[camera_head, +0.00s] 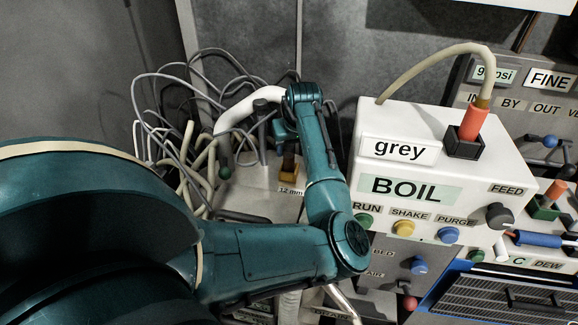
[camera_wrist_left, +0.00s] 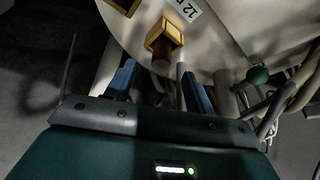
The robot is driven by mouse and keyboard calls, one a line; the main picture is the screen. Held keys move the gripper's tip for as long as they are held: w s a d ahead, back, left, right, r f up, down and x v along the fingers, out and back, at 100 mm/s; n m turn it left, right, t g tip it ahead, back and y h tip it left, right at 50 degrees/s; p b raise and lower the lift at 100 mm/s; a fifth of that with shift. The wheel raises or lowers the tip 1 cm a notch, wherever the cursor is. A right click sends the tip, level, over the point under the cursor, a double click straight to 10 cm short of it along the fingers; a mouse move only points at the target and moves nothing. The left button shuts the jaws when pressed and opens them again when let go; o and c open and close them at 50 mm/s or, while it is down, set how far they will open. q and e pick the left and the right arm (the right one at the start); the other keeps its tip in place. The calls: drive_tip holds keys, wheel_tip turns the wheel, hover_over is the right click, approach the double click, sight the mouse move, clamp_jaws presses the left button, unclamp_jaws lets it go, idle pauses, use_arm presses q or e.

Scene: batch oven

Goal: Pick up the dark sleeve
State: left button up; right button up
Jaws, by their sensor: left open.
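A small amber block (camera_wrist_left: 166,37) sits on the pale bench top by a "12" label in the left wrist view; it also shows in the head view (camera_head: 290,172). A short dark brown cylinder (camera_wrist_left: 160,66), which looks like the dark sleeve, stands at the block. My left gripper (camera_wrist_left: 160,76) is open, with its blue fingers on either side of the cylinder's line. The cylinder appears between or just past the fingertips, and contact cannot be told. In the head view my left gripper (camera_head: 284,135) is above the block, partly hidden by my arm. My right gripper is not in view.
A white box (camera_head: 430,165) labelled "grey" and "BOIL", with an orange plug, stands right of my arm. Tangled cables (camera_head: 190,120) crowd the left and back. A green knob (camera_wrist_left: 257,75) is close to the right in the wrist view.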

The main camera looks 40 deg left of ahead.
sight(290, 158)
use_arm(q)
drive_tip(key=shift+x, duration=0.8)
drive_tip(key=shift+a+f, duration=0.15)
drive_tip(key=shift+f, duration=0.2)
drive_tip(key=b+x, duration=0.1)
drive_tip(key=x, duration=0.3)
drive_tip(key=shift+a+f+b, duration=0.25)
drive_tip(key=shift+b, duration=0.05)
drive_tip(key=shift+c, duration=0.4)
drive_tip(key=c, duration=1)
drive_tip(key=shift+o, duration=0.2)
drive_tip(key=shift+r, duration=0.1)
